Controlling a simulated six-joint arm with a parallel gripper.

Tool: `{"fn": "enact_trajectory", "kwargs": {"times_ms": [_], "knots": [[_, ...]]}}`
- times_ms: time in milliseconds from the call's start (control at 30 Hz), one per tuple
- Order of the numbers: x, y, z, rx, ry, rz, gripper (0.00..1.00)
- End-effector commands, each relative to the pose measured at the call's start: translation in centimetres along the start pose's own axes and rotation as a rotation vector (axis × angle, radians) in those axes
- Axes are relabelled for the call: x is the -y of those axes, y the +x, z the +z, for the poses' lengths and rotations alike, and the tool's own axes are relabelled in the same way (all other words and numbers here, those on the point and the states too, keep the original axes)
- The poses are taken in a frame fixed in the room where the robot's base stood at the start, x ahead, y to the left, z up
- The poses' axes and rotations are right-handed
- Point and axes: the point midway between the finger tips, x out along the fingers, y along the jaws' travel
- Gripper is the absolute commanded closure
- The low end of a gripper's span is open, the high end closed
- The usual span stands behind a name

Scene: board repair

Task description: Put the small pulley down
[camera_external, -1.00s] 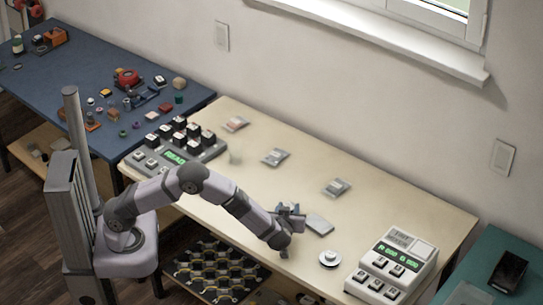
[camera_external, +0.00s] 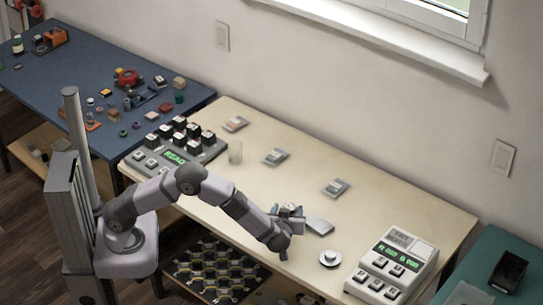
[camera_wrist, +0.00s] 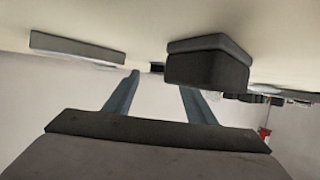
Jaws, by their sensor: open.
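My gripper (camera_external: 290,211) is low over the front middle of the cream table. Its two fingers (camera_wrist: 158,98) are apart in the wrist view, with no pulley visible between them. A round, pale, pulley-like disc with a raised hub (camera_external: 329,258) sits on the table to the right of the gripper, apart from it. I cannot tell for sure whether it is the small pulley. A flat grey plate (camera_external: 320,225) lies just right of the fingers. The wrist view also shows a dark block (camera_wrist: 208,66) close to the fingers.
A keypad device (camera_external: 392,265) stands at the right end of the cream table (camera_external: 400,205). A second device with several dark-sided blocks (camera_external: 177,150) stands at the left. Small grey trays (camera_external: 336,187) lie along the back. A translucent cup-like thing (camera_external: 235,153) stands behind my arm.

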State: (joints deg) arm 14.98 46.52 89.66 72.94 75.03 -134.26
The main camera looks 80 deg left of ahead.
Motion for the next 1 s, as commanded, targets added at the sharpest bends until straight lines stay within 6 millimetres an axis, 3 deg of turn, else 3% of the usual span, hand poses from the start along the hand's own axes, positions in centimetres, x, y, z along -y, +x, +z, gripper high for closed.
{"fn": "enact_trajectory", "kwargs": {"times_ms": [300, 500, 700, 1000], "knots": [[-0.1, -5.9, 0.2, 0.002, -0.002, 0.005, 0.49], [-0.1, -8.8, 0.1, 0.000, -0.002, 0.003, 0.49], [0.0, -10.1, 0.0, 0.001, 0.000, 0.001, 0.49], [0.0, -10.3, 0.0, 0.001, 0.000, 0.000, 0.49]]}}
